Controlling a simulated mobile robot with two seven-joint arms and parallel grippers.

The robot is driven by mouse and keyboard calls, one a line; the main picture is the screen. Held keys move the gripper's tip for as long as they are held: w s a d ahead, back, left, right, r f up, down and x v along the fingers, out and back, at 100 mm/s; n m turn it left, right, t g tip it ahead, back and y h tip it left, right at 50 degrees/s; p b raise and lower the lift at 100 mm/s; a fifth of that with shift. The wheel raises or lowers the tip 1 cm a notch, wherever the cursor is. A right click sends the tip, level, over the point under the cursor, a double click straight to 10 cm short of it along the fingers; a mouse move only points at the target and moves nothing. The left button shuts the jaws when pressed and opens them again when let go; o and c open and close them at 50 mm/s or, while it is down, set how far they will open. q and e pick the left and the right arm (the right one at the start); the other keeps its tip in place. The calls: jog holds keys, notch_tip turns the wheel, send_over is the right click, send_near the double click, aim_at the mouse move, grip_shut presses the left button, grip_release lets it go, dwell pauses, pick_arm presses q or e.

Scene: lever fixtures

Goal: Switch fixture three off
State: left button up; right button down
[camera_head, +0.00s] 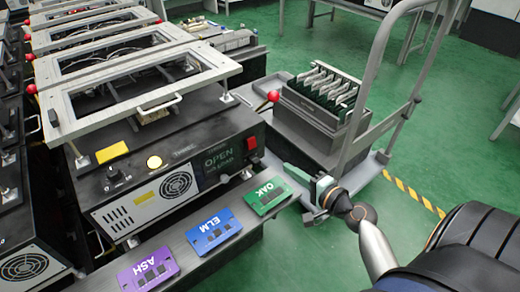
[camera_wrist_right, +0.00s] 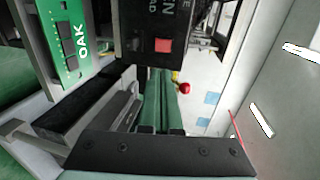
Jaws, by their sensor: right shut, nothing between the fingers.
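The nearest fixture (camera_head: 110,188) is a dark box with a fan grille, a lit yellow lamp (camera_head: 154,162) and a pale frame raised above it. Its top label is too small to read surely as three. A red switch (camera_head: 251,143) is on its front right, also in the right wrist view (camera_wrist_right: 163,45). A lever with a red ball (camera_head: 273,96) stands at its right side; a red ball (camera_wrist_right: 185,88) also shows in the wrist view. My right gripper (camera_head: 287,169) is shut and empty, below and right of the switch, apart from it. Its green fingers (camera_wrist_right: 159,72) show in the wrist view. My left gripper is out of view.
Purple ASH (camera_head: 147,270), blue ELM (camera_head: 213,231) and green OAK (camera_head: 268,195) plates lie on a front ledge. A cart (camera_head: 370,172) with a grey board crate (camera_head: 308,117) and tall handle stands right of the fixture. More fixtures stand behind.

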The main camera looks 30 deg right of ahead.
aim_at(253, 146)
jog(key=x, duration=1.4)
jog(key=shift+b, duration=0.35)
jog(key=shift+f, duration=0.1)
